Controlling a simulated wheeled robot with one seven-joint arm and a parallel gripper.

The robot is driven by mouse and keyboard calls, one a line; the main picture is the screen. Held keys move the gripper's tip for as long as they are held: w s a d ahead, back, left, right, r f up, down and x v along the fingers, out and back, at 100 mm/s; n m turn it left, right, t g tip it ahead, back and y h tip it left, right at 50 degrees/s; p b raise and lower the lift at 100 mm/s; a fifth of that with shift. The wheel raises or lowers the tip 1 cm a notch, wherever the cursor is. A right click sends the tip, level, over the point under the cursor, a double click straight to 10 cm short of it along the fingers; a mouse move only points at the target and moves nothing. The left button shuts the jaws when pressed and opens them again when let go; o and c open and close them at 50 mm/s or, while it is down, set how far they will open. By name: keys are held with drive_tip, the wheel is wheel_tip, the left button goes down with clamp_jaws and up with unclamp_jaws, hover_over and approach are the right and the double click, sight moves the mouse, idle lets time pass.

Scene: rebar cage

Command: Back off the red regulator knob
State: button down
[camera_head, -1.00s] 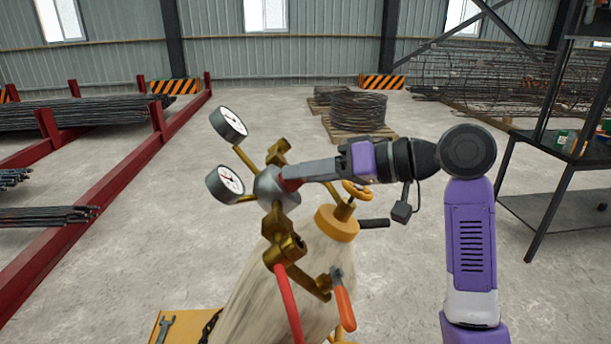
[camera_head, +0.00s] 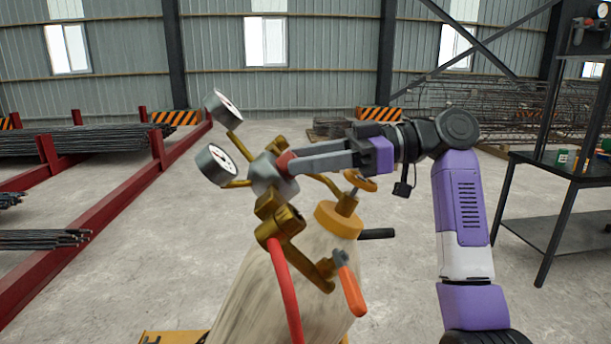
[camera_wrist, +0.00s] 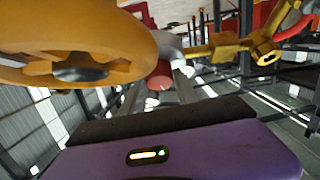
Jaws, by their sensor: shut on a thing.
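The red regulator knob (camera_head: 285,161) sits on the right side of the silver regulator body (camera_head: 265,177) in the head view, mostly hidden by my fingers. My gripper (camera_head: 291,163) reaches in from the right and is shut on the knob. In the wrist view the red knob (camera_wrist: 158,80) shows between my gripper's fingers (camera_wrist: 160,88). Two round gauges, an upper one (camera_head: 223,108) and a lower one (camera_head: 215,163), stand off to the left on brass stems. The regulator sits above a pale, worn cylinder (camera_head: 270,285).
A yellow handwheel (camera_head: 360,181) lies just below my gripper and fills the wrist view's upper left (camera_wrist: 90,45). A red hose (camera_head: 285,290) and an orange handle (camera_head: 351,291) hang in front. A black shelf rack (camera_head: 560,220) stands right.

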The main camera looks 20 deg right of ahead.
drive_tip(key=n+g+p, duration=0.1)
drive_tip(key=n+g, duration=0.1)
drive_tip(key=n, duration=0.2)
drive_tip(key=n+g+h+p, duration=0.1)
drive_tip(key=n+g+p, duration=0.1)
drive_tip(key=n, duration=0.3)
drive_tip(key=w+r+n+g+p, duration=0.1)
drive_tip(key=n+g+p, duration=0.1)
drive_tip(key=n, duration=0.3)
drive_tip(key=shift+d+r+g+h, duration=0.15)
drive_tip(key=shift+g+h, duration=0.15)
drive_tip(key=shift+g, duration=0.5)
drive_tip(key=n+g+h+p, duration=0.1)
drive_tip(key=n+p, duration=0.3)
drive_tip(key=p, duration=0.3)
drive_tip(key=shift+r, duration=0.1)
drive_tip(key=n+h+p, duration=0.2)
drive_tip(key=p, duration=0.3)
drive_tip(key=shift+w+n+g, duration=0.1)
drive_tip(key=shift+n+g, duration=0.3)
drive_tip(key=shift+a+f+n+h+p, duration=0.1)
drive_tip(key=shift+f+n+h+p, duration=0.15)
drive_tip(key=shift+n+p, duration=0.3)
drive_tip(key=shift+a+f+n+h+p, duration=0.1)
drive_tip(key=shift+n+h+p, duration=0.15)
drive_tip(key=shift+n+p, duration=0.3)
drive_tip(key=shift+f, duration=0.1)
drive_tip(key=c, duration=0.9)
unclamp_jaws()
